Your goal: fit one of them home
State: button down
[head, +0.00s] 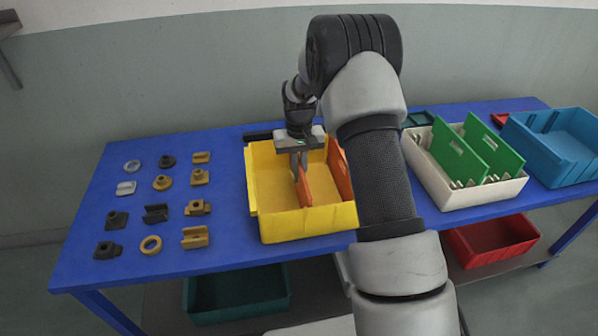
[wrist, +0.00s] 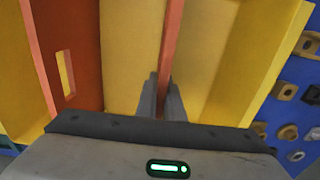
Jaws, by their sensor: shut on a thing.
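My gripper (head: 299,168) points down into the yellow bin (head: 308,222) and is shut on an orange divider (head: 305,190). In the wrist view this held divider (wrist: 172,45) shows edge-on between my fingers (wrist: 161,98). A second orange divider (head: 340,170) stands in the bin to the right, partly hidden by my arm. It shows at the left of the wrist view with a slot in it (wrist: 88,55). The held divider's lower edge is down inside the bin; I cannot tell whether it sits in any grooves or touches the floor.
The white bin (head: 482,194) holds green dividers (head: 458,153), and a blue bin (head: 565,150) stands at the far right. Several grey, black and mustard parts lie in rows on the blue table (head: 225,205) at left. My arm hides the table between the yellow and white bins.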

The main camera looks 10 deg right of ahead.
jog(key=shift+f, duration=0.1)
jog(key=c, duration=1.8)
grip_release()
notch_tip(320, 180, up, 17)
jog(key=shift+r+p, duration=0.2)
jog(key=shift+p, duration=0.85)
